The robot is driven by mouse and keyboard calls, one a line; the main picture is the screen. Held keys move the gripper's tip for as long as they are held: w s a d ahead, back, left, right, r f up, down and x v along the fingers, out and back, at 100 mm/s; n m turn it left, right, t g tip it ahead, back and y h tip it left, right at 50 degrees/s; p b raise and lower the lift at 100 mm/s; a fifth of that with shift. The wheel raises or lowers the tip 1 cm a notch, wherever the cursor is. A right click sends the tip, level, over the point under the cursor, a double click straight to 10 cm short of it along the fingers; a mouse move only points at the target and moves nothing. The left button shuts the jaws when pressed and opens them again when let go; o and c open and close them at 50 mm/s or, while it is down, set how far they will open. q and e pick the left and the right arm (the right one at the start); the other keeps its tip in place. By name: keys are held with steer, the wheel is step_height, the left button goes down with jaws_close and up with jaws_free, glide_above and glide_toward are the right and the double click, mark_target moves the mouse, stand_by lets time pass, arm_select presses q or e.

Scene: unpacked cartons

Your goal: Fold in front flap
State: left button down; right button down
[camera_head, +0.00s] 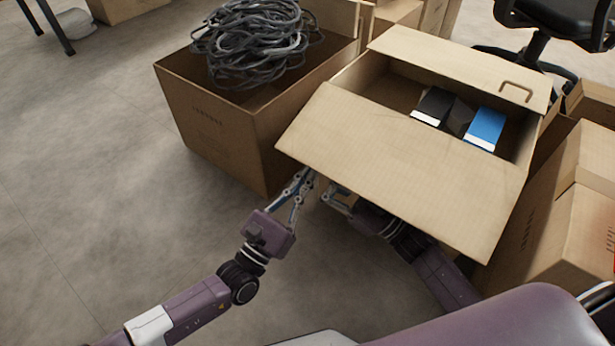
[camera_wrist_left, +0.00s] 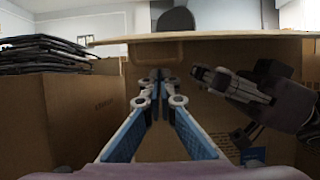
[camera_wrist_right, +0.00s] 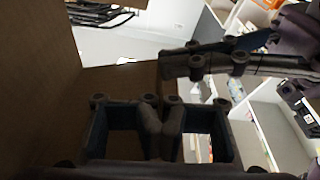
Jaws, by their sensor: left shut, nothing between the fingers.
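The open carton (camera_head: 345,75) stands right of centre in the head view. Its front flap (camera_head: 400,165) sticks out toward me, sloping down. My left gripper (camera_head: 308,176) is shut and empty, close to the flap's left corner. In the left wrist view its fingertips (camera_wrist_left: 159,76) meet before the carton's front wall (camera_wrist_left: 240,70), below the flap's edge (camera_wrist_left: 200,38). My right gripper (camera_head: 332,193) is by the flap's lower left edge, its arm partly hidden under the flap. Its fingers (camera_wrist_right: 161,118) show dark in the right wrist view; their opening is unclear.
Inside the carton lie dark boxes (camera_head: 433,104) and a blue box (camera_head: 486,128). A carton with coiled cables (camera_head: 215,115) stands close on the left; another carton (camera_head: 565,225) is close on the right. The floor (camera_head: 90,170) at left is clear.

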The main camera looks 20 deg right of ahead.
arm_select(q)
steer(key=shift+s+a+r, duration=0.1)
steer(key=shift+a+r, duration=0.05)
steer(key=shift+r, duration=0.3)
steer(key=shift+s+a+r, duration=0.1)
steer(key=shift+a+r, duration=0.05)
steer(key=shift+r, duration=0.3)
stand_by(0.4)
